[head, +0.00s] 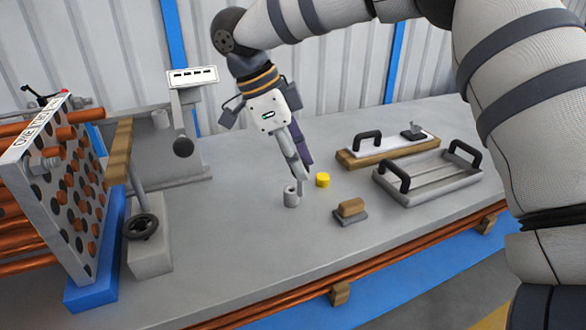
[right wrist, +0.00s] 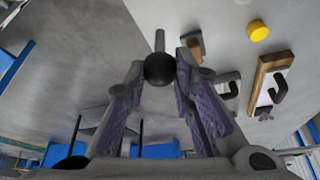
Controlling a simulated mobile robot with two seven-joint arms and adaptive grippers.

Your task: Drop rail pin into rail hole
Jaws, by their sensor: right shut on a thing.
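In the right wrist view, my right gripper (right wrist: 166,72) is shut on the rail pin, whose black ball head (right wrist: 160,69) sits between the fingertips. The pin's thin grey shaft sticks out beyond the ball. In the head view the fingers mostly hide the pin, and I cannot tell whether its tip touches anything. I cannot make out the rail hole for certain. My left gripper is not in view.
A yellow cylinder (head: 322,180) and a wood-topped block (head: 351,210) stand close by. A handled grey tray (head: 428,180) and a wooden board (head: 372,153) lie at right. A plate with copper tubes (head: 75,190) and a handwheel stand (head: 150,250) fill the left. The front middle bench is clear.

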